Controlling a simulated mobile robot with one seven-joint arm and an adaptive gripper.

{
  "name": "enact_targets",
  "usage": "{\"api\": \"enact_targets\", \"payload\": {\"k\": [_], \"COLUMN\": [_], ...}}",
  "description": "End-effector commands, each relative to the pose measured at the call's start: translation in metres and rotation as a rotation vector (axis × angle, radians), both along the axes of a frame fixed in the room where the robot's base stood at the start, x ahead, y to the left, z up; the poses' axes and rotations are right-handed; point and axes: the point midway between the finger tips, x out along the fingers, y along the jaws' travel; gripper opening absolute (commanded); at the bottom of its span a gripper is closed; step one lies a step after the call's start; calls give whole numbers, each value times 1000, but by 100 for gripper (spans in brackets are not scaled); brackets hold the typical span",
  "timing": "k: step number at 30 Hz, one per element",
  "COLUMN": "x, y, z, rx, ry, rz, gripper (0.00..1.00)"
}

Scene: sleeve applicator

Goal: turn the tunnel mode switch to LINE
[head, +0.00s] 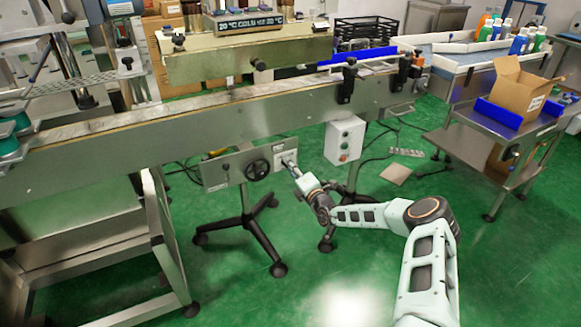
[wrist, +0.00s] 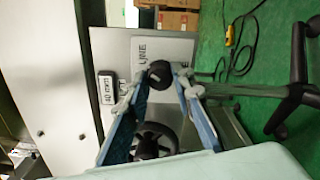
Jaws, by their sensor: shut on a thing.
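The tunnel mode switch is a round black knob (wrist: 160,72) on a grey panel (head: 217,172) under the conveyor. In the wrist view, a label reading LINE (wrist: 143,52) sits beside the knob, and other lettering shows lower left of it. My gripper (wrist: 160,78) has its two blue-lined fingers on either side of the knob, shut on it. In the head view, my gripper (head: 292,168) reaches the right end of the panel and hides the knob. Which way the knob points is too small to tell.
A black handwheel (head: 258,170) is left of the switch and also shows below the knob in the wrist view (wrist: 155,140). A grey control box (head: 344,140) hangs close to the right. Wheeled stand legs (head: 245,225) and cables are below. Green floor in front is open.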

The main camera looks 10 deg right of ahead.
Motion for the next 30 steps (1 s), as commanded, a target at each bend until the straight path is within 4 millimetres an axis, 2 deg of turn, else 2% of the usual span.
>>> {"api": "enact_targets", "payload": {"k": [12,29,30], "x": [0,0,0], "y": [0,0,0], "z": [-1,-1,-1], "rx": [189,220,220], "ry": [63,73,73], "rz": [1,0,0], "gripper": [0,0,23]}}
